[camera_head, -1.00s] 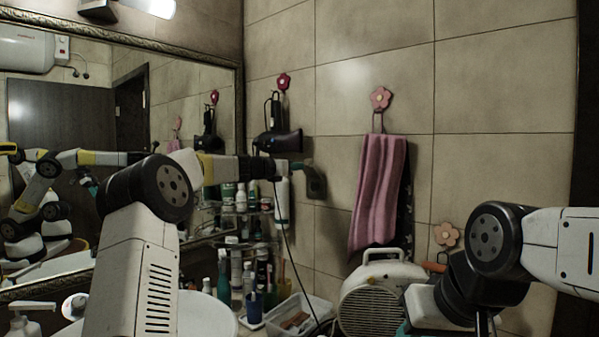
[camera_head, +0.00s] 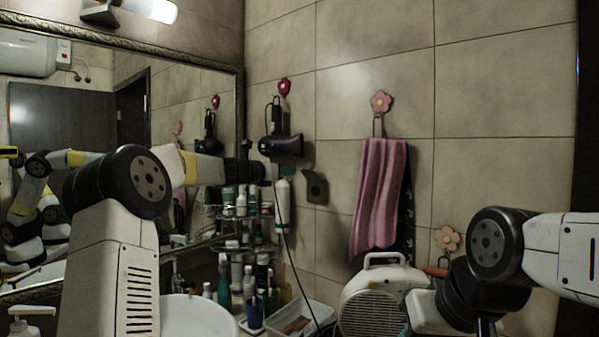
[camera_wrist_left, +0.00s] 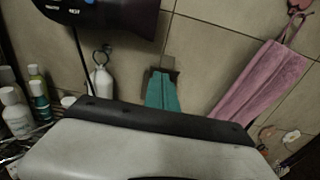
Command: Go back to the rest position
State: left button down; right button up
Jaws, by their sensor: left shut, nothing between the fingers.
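My left arm comes in from the left in the head view, and its wrist points right, toward the tiled wall. My left gripper (camera_wrist_left: 162,95) shows its teal fingers in the wrist view, shut with nothing between them. The dark wall socket (camera_head: 316,187) is behind the fingers in that view; I cannot tell the gap. My right arm is folded at the lower right. Only a sliver of teal, perhaps its gripper, shows at the bottom edge, so its jaws cannot be read.
A pink towel (camera_head: 378,195) hangs on the wall, with a white fan heater (camera_head: 378,299) below it. The hair dryer's cord hangs down the wall. Bottles crowd the corner shelf beside a white basin (camera_head: 196,318) and a clear tray (camera_head: 300,319). A mirror fills the left.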

pick_arm(q)
jog(key=s+d+f+m+g+y, duration=0.1)
jog(key=s+d+f+m+g, duration=0.25)
jog(key=s+m, duration=0.55)
jog(key=s+d+f+m+g+y, duration=0.1)
jog(key=s+d+f+m+g, duration=0.25)
jog(key=s, duration=1.05)
jog(key=s+a+f+m+y, duration=0.2)
jog(key=s+f+m, duration=0.3)
jog(key=s, duration=0.4)
jog(key=s+a+f+m+y, duration=0.2)
jog(key=s+a+f+m, duration=0.3)
jog(key=s, duration=0.4)
jog(key=s+a+f+m+g+y, duration=0.1)
jog(key=s+a+f+m+y, duration=0.1)
jog(key=s+f+m, duration=0.4)
jog(key=s+a+m, duration=0.1)
jog(key=s, duration=0.2)
jog(key=shift+a, duration=0.35)
